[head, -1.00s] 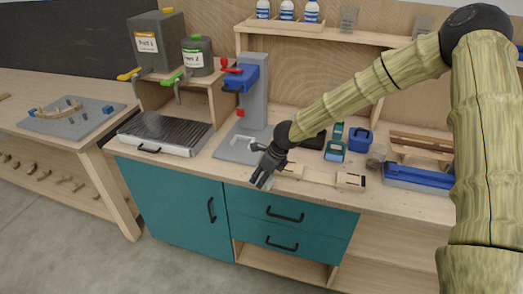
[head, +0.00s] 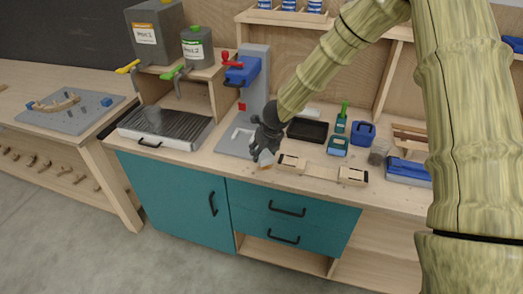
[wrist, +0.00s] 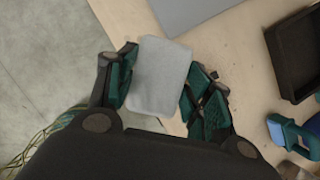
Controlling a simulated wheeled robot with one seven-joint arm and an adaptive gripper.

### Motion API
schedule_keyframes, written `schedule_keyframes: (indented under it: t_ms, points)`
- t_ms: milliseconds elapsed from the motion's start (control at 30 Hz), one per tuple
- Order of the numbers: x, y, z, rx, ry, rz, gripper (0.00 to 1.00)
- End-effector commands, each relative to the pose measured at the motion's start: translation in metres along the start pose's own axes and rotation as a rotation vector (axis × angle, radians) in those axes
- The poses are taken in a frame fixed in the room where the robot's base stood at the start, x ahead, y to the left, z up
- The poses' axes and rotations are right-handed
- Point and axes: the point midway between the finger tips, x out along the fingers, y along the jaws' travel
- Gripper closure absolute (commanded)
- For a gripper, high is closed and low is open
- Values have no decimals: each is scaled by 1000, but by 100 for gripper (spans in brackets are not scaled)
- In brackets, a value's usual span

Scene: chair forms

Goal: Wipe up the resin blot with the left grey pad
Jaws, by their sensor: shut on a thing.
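My gripper (wrist: 160,85) is shut on a light grey pad (wrist: 158,75), which sits between its two dark, green-lined fingers in the wrist view. In the head view my gripper (head: 262,157) points down over the front edge of the worktop, just left of a pale wooden clamp-like piece (head: 292,163). The pad's pale edge shows there below the fingers. A small amber-brown spot (head: 265,167) by the fingertips may be the resin blot, but it is too small to be sure. I cannot tell whether the pad touches the worktop.
A grey press with a blue head (head: 243,72) stands behind my gripper on a grey base (head: 230,145). A black tray (head: 308,130), a green-handled brush (head: 341,118) and a blue container (head: 363,132) stand to the right. A ridged grill-like unit (head: 165,125) is at left.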

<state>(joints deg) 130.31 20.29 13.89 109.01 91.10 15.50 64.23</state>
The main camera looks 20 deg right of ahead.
Motion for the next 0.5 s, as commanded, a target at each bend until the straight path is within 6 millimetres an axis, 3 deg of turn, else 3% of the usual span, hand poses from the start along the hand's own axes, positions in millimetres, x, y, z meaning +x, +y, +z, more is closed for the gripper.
schedule_keyframes:
  t_ms: [500]
  points:
    - [41, 0, -17, -2, 0, 0, 68]
